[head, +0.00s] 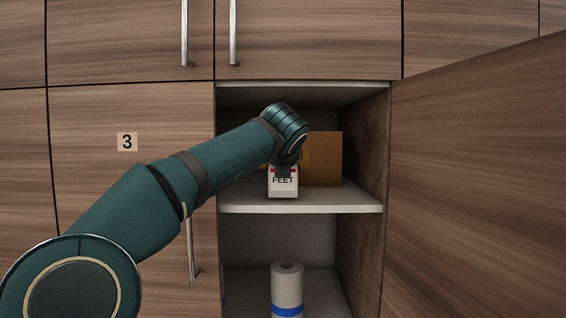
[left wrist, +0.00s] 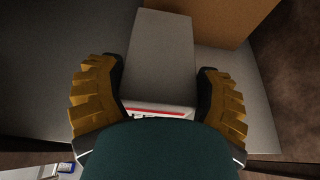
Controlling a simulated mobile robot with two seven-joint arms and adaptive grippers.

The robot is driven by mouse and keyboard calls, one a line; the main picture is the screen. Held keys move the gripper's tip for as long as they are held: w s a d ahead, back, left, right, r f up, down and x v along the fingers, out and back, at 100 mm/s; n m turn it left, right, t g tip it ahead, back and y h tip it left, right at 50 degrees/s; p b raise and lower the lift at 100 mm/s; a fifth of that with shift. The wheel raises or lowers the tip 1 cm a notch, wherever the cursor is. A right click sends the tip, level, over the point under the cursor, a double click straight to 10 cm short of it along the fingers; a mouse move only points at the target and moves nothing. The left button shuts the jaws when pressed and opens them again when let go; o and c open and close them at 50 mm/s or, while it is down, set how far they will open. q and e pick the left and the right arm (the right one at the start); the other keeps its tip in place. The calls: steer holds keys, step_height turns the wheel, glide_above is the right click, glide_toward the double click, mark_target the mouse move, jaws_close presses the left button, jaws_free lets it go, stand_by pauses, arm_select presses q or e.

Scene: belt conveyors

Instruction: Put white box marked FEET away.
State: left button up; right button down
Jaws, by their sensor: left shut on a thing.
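The white box marked FEET (head: 283,190) is upright at the middle shelf (head: 300,207) of the open cabinet, near its front edge, with its label facing out. It also shows in the left wrist view (left wrist: 165,60), between the two fingers. My left gripper (head: 285,166) reaches into the cabinet from above the box and is shut on it. The yellow-brown fingers (left wrist: 160,85) stand on either side of the box. I cannot tell whether the box's underside touches the shelf. My right gripper is not in view.
A brown box (head: 326,158) stands behind and right of the white box. A paper roll with a blue band (head: 287,285) stands on the lower shelf. The open door (head: 480,180) borders the right side. A closed door marked 3 (head: 110,200) is left.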

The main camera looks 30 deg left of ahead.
arm_select(q)
steer(key=shift+s+f, duration=0.15)
steer(key=shift+f, duration=0.05)
steer(key=shift+s, duration=0.1)
steer(key=o, duration=1.3)
steer(key=shift+f, duration=0.1)
steer(key=shift+c, duration=0.2)
steer(key=b+v, duration=0.1)
steer(key=v, duration=1.1)
steer(key=shift+d, duration=0.1)
